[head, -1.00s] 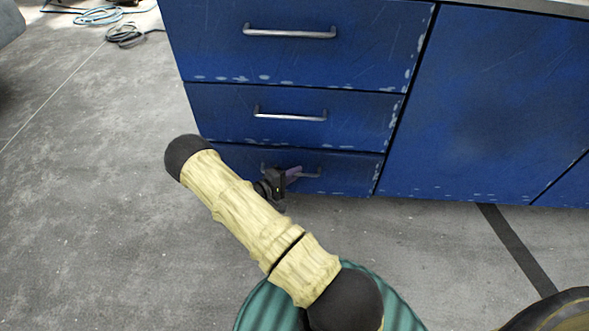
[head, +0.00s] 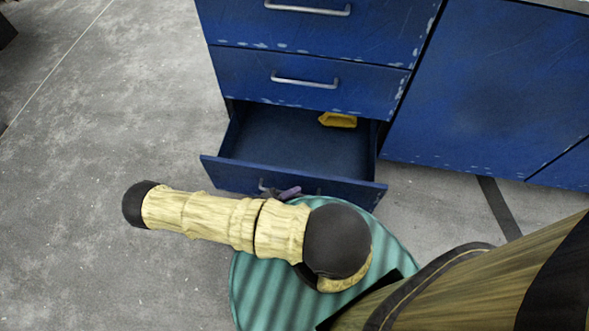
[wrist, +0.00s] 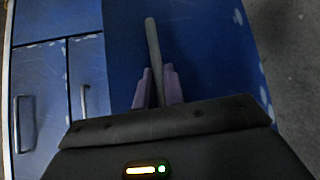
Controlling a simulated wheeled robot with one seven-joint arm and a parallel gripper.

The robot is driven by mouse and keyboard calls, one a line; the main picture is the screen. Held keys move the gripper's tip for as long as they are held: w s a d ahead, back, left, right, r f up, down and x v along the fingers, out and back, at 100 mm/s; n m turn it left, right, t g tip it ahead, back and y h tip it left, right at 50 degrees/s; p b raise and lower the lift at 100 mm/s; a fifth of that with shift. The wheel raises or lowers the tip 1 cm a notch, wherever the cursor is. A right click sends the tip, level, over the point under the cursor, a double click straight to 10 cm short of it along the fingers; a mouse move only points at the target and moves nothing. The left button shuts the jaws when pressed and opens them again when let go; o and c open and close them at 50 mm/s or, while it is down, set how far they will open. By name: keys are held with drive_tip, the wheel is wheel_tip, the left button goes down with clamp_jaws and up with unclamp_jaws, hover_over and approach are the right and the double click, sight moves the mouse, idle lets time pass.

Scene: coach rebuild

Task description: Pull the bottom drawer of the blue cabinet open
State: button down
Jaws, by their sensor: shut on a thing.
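The blue cabinet (head: 315,70) stands at the top of the head view, with scratched paint and silver bar handles. Its bottom drawer (head: 225,173) is pulled well out, and its inside shows. A yellow object (head: 338,120) lies inside at the back right. My gripper (head: 286,193) is at the drawer's front, mostly hidden behind my arm in the head view. In the wrist view, the purple fingers of my gripper (wrist: 158,88) are shut on the bottom drawer's grey handle (wrist: 152,40), one on each side of it.
The two drawers above, the middle one (head: 240,75) and the one over it, are shut. A blue cabinet door (head: 490,90) is to the right. Bare grey floor (head: 80,110) lies open on the left. A dark strip (head: 498,207) crosses the floor at right.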

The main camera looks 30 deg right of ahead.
drive_tip(key=s+a+p, duration=0.1)
drive_tip(key=s+a, duration=0.2)
drive_tip(key=shift+s+a, duration=0.15)
drive_tip(key=c, duration=1.5)
unclamp_jaws()
drive_tip(key=a+r+p, duration=0.1)
drive_tip(key=a+r, duration=0.1)
drive_tip(key=a, duration=1.5)
drive_tip(key=shift+s+r+p, duration=0.2)
drive_tip(key=shift+p, duration=0.2)
drive_tip(key=shift+a, duration=0.1)
